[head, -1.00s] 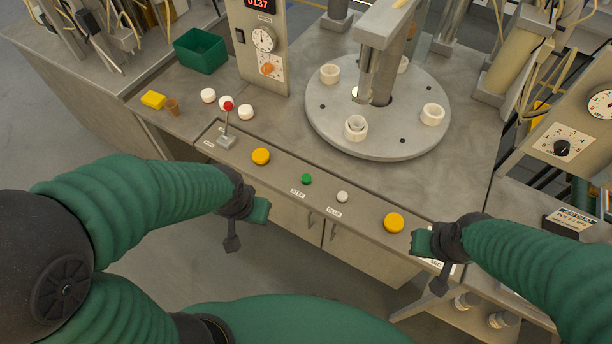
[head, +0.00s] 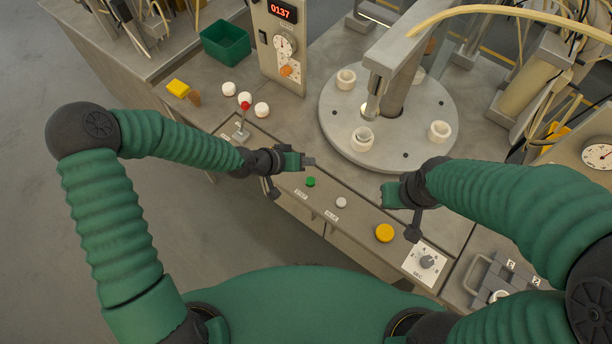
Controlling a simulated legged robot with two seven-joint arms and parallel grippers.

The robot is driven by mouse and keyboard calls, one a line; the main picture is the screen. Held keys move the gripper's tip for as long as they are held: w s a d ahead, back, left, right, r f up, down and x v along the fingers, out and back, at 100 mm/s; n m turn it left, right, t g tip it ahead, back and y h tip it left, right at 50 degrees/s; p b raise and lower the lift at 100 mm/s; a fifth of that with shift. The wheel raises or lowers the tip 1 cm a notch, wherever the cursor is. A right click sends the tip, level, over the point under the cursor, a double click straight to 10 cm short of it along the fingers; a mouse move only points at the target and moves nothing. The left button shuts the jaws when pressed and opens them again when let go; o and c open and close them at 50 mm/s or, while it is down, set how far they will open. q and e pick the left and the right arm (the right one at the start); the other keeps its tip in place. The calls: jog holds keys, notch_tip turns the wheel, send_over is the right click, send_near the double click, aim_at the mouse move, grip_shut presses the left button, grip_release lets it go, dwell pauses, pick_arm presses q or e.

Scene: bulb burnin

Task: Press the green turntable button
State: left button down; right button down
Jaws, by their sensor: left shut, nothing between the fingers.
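The small green button (head: 310,182) sits on the front panel strip, above a small label. The round grey turntable (head: 345,130) stands behind it with several white ring holders on it. My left gripper (head: 308,162) is shut and empty. It is just behind and above the green button in the picture, apart from it as far as I can tell. My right gripper (head: 385,196) hangs over the panel between the white button (head: 341,203) and the turntable. Its fingertips are too unclear to tell whether they are open.
A yellow button (head: 384,233) lies right of the white one. A red-knobbed lever (head: 243,119) stands at left, near several white round pieces. A grey post with an overhanging arm (head: 398,62) rises over the turntable. A green bin (head: 226,45) is at the back left.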

pick_arm(q)
jog(key=b, duration=0.5)
send_over(308, 182)
jog(key=f, duration=0.5)
jog(key=shift+d, duration=0.25)
jog(key=f+b, duration=0.2)
jog(key=f, duration=0.1)
jog(key=shift+a+f, duration=0.1)
jog(key=shift+a, duration=0.25)
jog(key=shift+a+f+b, duration=0.1)
jog(key=shift+f+b, duration=0.35)
jog(key=shift+b, duration=0.05)
jog(key=shift+d, duration=0.3)
jog(key=shift+a, duration=0.2)
jog(key=shift+d, duration=0.1)
